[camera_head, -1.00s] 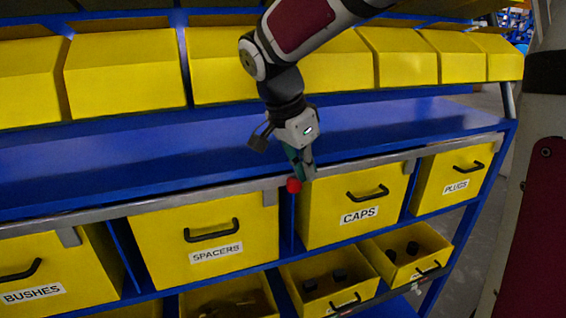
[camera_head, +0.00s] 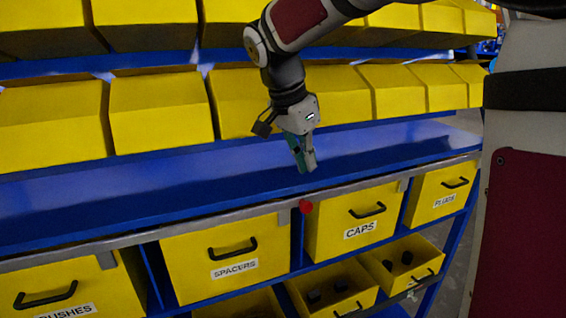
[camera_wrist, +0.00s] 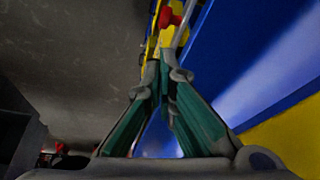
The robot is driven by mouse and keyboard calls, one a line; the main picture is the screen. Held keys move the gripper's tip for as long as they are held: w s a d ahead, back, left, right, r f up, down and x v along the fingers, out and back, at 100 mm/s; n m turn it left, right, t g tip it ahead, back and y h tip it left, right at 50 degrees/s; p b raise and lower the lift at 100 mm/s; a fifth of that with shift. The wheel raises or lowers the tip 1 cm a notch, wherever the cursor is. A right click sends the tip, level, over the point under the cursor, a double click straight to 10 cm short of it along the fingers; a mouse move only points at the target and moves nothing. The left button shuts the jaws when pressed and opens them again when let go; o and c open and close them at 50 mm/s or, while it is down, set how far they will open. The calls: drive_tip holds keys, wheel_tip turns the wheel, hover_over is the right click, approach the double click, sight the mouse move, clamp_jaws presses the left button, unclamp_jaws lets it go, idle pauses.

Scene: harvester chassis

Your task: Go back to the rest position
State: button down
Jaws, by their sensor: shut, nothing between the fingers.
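My gripper (camera_head: 307,168) hangs in front of the blue shelf (camera_head: 180,172) in the head view, fingers pointing down and shut with nothing between them. A red round knob (camera_head: 306,207) sits on the grey rail just below the fingertips, apart from them. In the wrist view my gripper (camera_wrist: 164,72) shows its green fingers converging at the tips. The red knob (camera_wrist: 170,17) appears beyond the fingertips, near the top edge.
Yellow drawers labelled SPACERS (camera_head: 226,262), CAPS (camera_head: 352,218) and PLUGS (camera_head: 440,190) sit under the grey rail (camera_head: 250,210). Open yellow bins (camera_head: 332,288) with dark parts stand below. Rows of yellow bins (camera_head: 160,112) stand behind the shelf. The shelf top is bare.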

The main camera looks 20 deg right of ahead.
idle(0.4)
drive_tip(key=s+a+f+n+t+y+b, duration=0.1)
drive_tip(key=s+a+f+n+t+y, duration=0.1)
drive_tip(key=s+n, duration=0.5)
drive_tip(key=s+a+f+n+t+y+b, duration=0.1)
drive_tip(key=s+a+f+n+t+b, duration=0.1)
drive_tip(key=s+n, duration=0.5)
drive_tip(key=s+a+f, duration=0.1)
drive_tip(key=s, duration=0.3)
drive_tip(key=shift+a+f+n+y, duration=0.15)
drive_tip(key=shift+a+n+y, duration=0.05)
drive_tip(key=shift+n+y, duration=0.2)
